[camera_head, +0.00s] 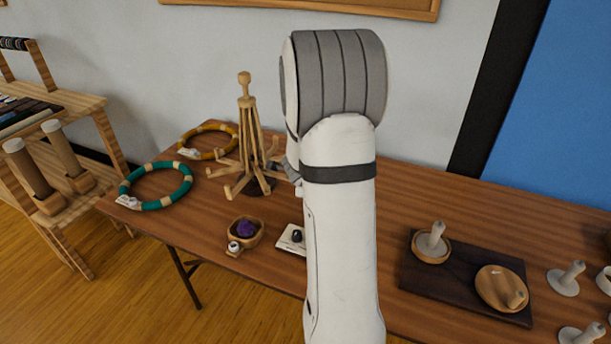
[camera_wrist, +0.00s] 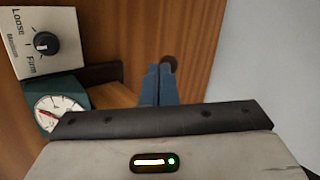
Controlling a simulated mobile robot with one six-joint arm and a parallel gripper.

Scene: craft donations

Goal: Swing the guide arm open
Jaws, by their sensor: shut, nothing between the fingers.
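In the wrist view my gripper (camera_wrist: 159,72) is shut and empty, its two blue fingers side by side. A small dark brown round piece (camera_wrist: 170,63) shows at or just past the fingertips; I cannot tell whether they touch. A dark bar (camera_wrist: 104,73) lies left of the fingers, beside a green box with a white dial (camera_wrist: 50,108). I cannot tell which part is the guide arm. A white tension panel with a black knob (camera_wrist: 46,43) reads Loose and Firm; it also shows in the head view (camera_head: 291,238). There, my arm hides the rest of this device.
Left of my arm stand a wooden peg stand (camera_head: 247,135), a teal ring (camera_head: 156,203), a yellow ring (camera_head: 206,126) and a bowl with purple stuff (camera_head: 245,231). On the right lies a dark board (camera_head: 463,290) with wooden dishes. Bare table lies behind it.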

